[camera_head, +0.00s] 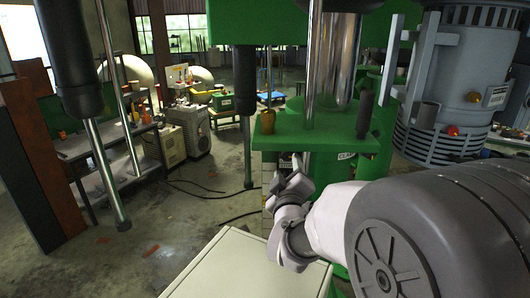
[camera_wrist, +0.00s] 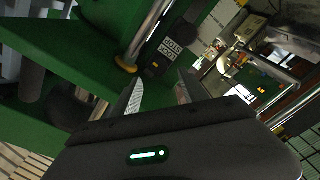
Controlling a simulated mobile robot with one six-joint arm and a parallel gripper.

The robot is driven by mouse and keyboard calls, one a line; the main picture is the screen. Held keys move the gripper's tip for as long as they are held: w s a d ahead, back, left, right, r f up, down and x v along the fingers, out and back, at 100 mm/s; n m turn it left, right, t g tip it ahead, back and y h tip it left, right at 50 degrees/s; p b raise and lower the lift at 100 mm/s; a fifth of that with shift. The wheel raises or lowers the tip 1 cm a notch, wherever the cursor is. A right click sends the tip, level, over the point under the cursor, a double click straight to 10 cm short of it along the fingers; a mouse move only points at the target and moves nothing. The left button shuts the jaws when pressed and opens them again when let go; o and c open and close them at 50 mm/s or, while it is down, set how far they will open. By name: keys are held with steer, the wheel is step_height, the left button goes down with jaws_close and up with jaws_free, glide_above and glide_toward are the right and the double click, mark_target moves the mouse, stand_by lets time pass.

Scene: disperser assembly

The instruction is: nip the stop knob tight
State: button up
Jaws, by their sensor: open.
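My gripper (camera_wrist: 158,88) is open, its two fingers apart at the bottom middle of the wrist view, with nothing seen between them. In the head view my wrist end (camera_head: 290,195) is just below the green machine plate (camera_head: 300,140). I cannot tell for certain which part is the stop knob. A brass-coloured knob-like part (camera_head: 267,121) stands on the plate's left corner, and a dark cylinder (camera_head: 365,114) stands at its right. The wrist view shows a rod with a yellow collar (camera_wrist: 126,65) beside a dark part with a white text label (camera_wrist: 170,48), beyond the fingers.
A pale box top (camera_head: 250,265) lies below my arm. A large grey motor housing (camera_head: 455,85) stands at the right. Dark hanging cylinders with rods (camera_head: 100,165) are at the left. Open concrete floor (camera_head: 185,215) with cables lies between them and the machine.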

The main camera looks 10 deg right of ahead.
mark_target(287, 157)
steer(key=w, duration=0.4)
steer(key=w+d+p, duration=0.1)
steer(key=w, duration=0.1)
steer(key=shift+w, duration=0.1)
jaws_close()
